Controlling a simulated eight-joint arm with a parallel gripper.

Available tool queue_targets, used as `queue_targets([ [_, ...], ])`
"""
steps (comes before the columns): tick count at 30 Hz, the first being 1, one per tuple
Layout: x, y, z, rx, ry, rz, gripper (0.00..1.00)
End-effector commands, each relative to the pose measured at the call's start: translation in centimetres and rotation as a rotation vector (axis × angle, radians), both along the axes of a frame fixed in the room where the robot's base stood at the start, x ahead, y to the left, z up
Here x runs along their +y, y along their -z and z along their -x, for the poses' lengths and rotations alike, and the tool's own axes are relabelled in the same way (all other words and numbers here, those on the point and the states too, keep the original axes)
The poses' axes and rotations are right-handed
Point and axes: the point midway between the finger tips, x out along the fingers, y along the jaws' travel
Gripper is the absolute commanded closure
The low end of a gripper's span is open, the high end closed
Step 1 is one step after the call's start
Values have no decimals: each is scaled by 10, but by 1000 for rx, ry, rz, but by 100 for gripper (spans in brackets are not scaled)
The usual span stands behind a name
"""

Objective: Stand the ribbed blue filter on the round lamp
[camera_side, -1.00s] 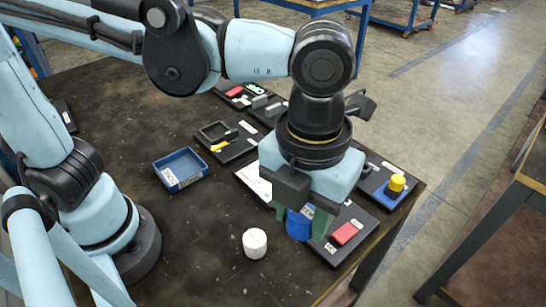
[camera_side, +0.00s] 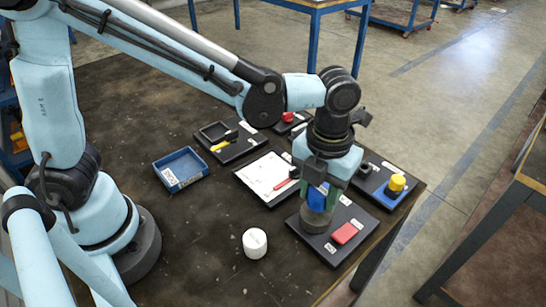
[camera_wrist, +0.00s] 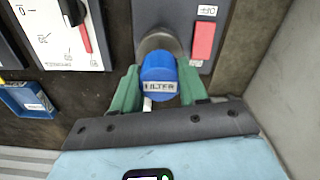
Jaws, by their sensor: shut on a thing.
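The blue filter (camera_side: 317,201) is held upright between the green fingers of my gripper (camera_side: 322,197). It also shows in the wrist view (camera_wrist: 159,75), with a label reading FILTER facing the camera. The round lamp (camera_side: 311,222) is a grey disc on a black panel, directly under the filter in the side view. In the wrist view the lamp (camera_wrist: 158,39) shows partly behind the filter. I cannot tell whether the filter touches the lamp.
A red block (camera_side: 344,233) sits on the same panel, beside the lamp. A yellow knob on a blue base (camera_side: 396,187) is to the right. A white cylinder (camera_side: 255,243) stands at the front left. A blue tray (camera_side: 181,169) and other black panels lie further back.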

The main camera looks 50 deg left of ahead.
Motion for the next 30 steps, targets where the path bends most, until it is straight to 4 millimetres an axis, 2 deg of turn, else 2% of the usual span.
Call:
queue_targets([
  [3, 0, 15, 0, 0, 0, 0, 86],
  [6, 0, 20, 0, -1, 0, 1, 86],
  [18, 0, 24, 0, 0, 0, 0, 86],
  [19, 0, 24, 0, -1, 0, 1, 54],
  [23, 0, 24, 0, 0, 0, 0, 34],
  [24, 0, 24, 0, 0, 0, 0, 32],
  [30, 0, 24, 0, 0, 0, 0, 32],
])
